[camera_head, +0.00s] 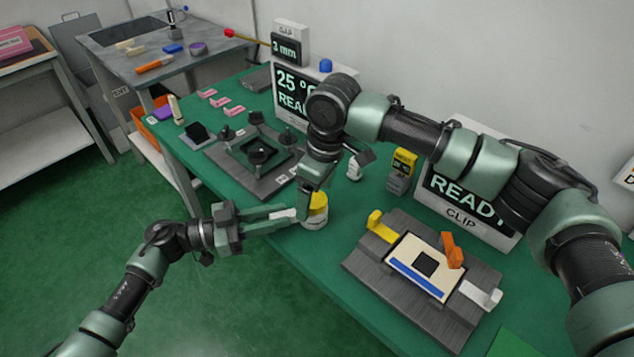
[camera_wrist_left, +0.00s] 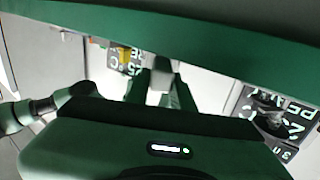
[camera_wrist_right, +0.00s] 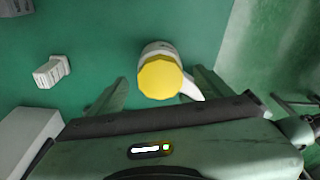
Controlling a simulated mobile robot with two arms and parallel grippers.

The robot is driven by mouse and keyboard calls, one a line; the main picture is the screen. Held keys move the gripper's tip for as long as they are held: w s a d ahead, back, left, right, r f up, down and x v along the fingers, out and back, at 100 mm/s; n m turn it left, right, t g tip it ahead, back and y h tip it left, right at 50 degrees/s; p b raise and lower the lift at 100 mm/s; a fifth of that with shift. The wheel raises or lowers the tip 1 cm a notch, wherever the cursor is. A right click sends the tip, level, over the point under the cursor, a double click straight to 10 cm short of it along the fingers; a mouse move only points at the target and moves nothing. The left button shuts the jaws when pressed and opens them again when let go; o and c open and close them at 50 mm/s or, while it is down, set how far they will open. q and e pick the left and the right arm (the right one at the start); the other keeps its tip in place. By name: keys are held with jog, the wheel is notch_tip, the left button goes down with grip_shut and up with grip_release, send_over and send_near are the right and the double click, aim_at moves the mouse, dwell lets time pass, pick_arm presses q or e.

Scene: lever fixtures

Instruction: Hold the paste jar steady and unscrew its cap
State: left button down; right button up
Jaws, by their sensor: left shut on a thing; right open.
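The paste jar (camera_head: 316,223) is white with a yellow cap (camera_head: 320,203) and stands upright on the green table near its front edge. The cap also shows from above in the right wrist view (camera_wrist_right: 160,79). My left gripper (camera_head: 290,216) comes in low from the left and is shut on a white tab-like part at the jar's side, seen between its fingers in the left wrist view (camera_wrist_left: 160,74). My right gripper (camera_head: 314,186) points down above the cap. It is open, its fingers apart on either side of the cap, and partly hides the jar in the head view.
A grey fixture (camera_head: 375,262) with yellow, orange and white levers stands right of the jar. A dark fixture (camera_head: 258,165) lies behind left. A yellow-topped meter (camera_head: 402,170) and a small white part (camera_head: 354,168) stand behind. Green table is clear just in front of the grey fixture.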

jog(key=shift+f, duration=0.15)
jog(key=c, duration=1.4)
jog(key=n+g, duration=0.1)
jog(key=n, duration=0.4)
jog(key=shift+w, duration=0.1)
jog(key=n, duration=0.6)
jog(key=shift+w+n+g, duration=0.15)
jog(key=shift+n+g, duration=0.15)
jog(key=shift+g, duration=0.1)
jog(key=n, duration=0.5)
jog(key=shift+a+g+h, duration=0.1)
jog(key=shift+g+h, duration=0.2)
jog(key=n, duration=0.6)
jog(key=shift+a+h, duration=0.1)
jog(key=shift+h, duration=0.3)
jog(key=o, duration=1.4)
jog(key=shift+o, duration=0.2)
